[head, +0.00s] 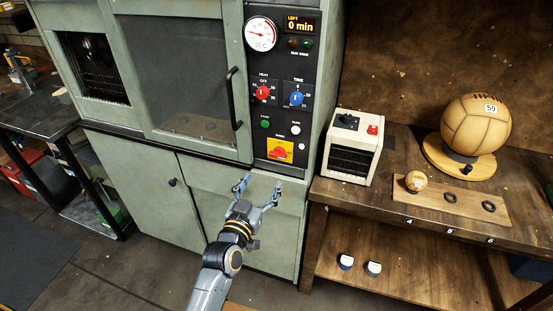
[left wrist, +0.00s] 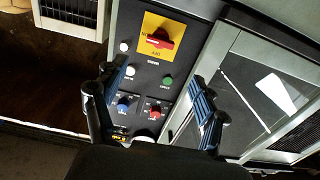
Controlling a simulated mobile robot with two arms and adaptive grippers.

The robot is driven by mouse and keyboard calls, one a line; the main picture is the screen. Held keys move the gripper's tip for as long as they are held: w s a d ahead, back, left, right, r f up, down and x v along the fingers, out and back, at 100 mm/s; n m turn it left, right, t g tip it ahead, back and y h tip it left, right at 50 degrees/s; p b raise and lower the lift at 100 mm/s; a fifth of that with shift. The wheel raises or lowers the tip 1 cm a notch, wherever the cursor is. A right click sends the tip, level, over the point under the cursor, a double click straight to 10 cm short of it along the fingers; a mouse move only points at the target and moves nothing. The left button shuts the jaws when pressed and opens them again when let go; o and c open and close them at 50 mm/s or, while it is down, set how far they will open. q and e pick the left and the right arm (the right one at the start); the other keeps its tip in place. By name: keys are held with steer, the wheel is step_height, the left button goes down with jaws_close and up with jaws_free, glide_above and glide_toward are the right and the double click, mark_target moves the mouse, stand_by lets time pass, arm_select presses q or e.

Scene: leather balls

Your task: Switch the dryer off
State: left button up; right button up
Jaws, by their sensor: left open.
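The dryer (head: 190,170) is a grey-green cabinet with a windowed door and a black control panel. Low on the panel, a red rotary main switch (head: 279,151) sits on a yellow plate; its handle looks slanted, and its position label is too small to read. It also shows at the top of the left wrist view (left wrist: 160,38). My left gripper (head: 259,187) is open and empty, just below and left of the switch in the head view. In the left wrist view its fingers (left wrist: 157,80) spread in front of the panel, apart from the switch. My right gripper is not seen.
The panel also holds a red heat knob (head: 262,92), blue time knob (head: 296,98), green button (head: 265,124), white buttons and a display (head: 300,25) reading 0 min. A black door handle (head: 232,100) juts out nearby. A cream heater-like box (head: 350,148) and leather balls stand on the right bench.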

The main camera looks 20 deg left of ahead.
mark_target(277, 156)
arm_select(q)
steer(key=w, duration=0.5)
steer(key=w+p, duration=0.1)
steer(key=w, duration=0.5)
steer(key=shift+w+d, duration=0.2)
steer(key=shift+w, duration=0.05)
steer(key=shift+c, duration=0.2)
steer(key=c, duration=1.1)
